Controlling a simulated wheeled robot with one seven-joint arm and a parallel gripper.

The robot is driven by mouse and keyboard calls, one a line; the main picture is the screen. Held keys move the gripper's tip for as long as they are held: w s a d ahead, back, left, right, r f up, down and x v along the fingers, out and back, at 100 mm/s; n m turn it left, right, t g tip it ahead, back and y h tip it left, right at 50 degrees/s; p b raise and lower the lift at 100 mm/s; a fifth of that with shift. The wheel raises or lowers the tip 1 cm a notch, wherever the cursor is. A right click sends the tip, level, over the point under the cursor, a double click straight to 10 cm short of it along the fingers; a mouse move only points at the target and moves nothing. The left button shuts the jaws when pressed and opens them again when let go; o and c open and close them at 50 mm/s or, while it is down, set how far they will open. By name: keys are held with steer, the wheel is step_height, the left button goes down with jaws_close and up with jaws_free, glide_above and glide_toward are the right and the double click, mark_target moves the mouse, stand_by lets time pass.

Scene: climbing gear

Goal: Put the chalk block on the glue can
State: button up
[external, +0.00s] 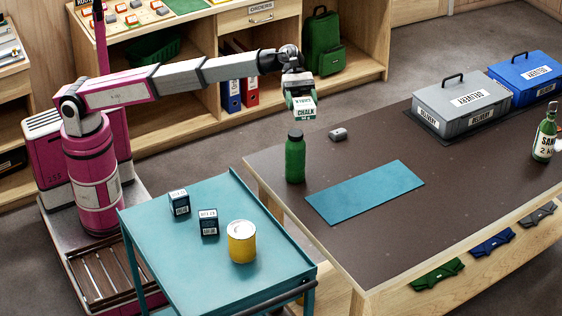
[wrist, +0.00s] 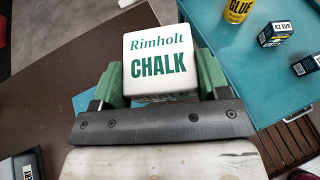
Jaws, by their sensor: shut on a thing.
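The chalk block (external: 304,112) is a white box with green lettering. My gripper (external: 299,97) is shut on it and holds it in the air, beyond the far left corner of the brown table. In the wrist view the chalk block (wrist: 160,62) sits between the two green fingers, label facing the camera. The glue can (external: 242,243) is yellow with a pale top and stands upright on the teal cart, apart from the chalk block. In the wrist view only part of the glue can (wrist: 237,10) shows at the top edge.
Two small dark boxes (external: 179,202) (external: 208,222) stand beside the can on the teal cart (external: 165,245). A green bottle (external: 295,158), small grey object (external: 338,134) and blue mat (external: 365,192) are on the brown table (external: 440,185). Grey (external: 460,103) and blue (external: 525,78) cases stand farther right.

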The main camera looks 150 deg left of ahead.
steer(key=w+d+m+g+h, duration=0.25)
steer(key=w+d, duration=0.35)
steer(key=d, duration=0.6)
steer(key=w+d+m+g+h, duration=0.1)
steer(key=w+d+m+h, duration=0.35)
steer(key=d, duration=0.75)
steer(key=n+y, duration=0.2)
glide_above(243, 225)
step_height(243, 225, down, 12)
steer(key=shift+a+r, duration=0.1)
steer(key=shift+r, duration=0.05)
steer(key=shift+t, duration=0.25)
steer(key=shift+f, duration=2.1)
steer(key=o, duration=0.9)
steer(key=shift+f, duration=0.1)
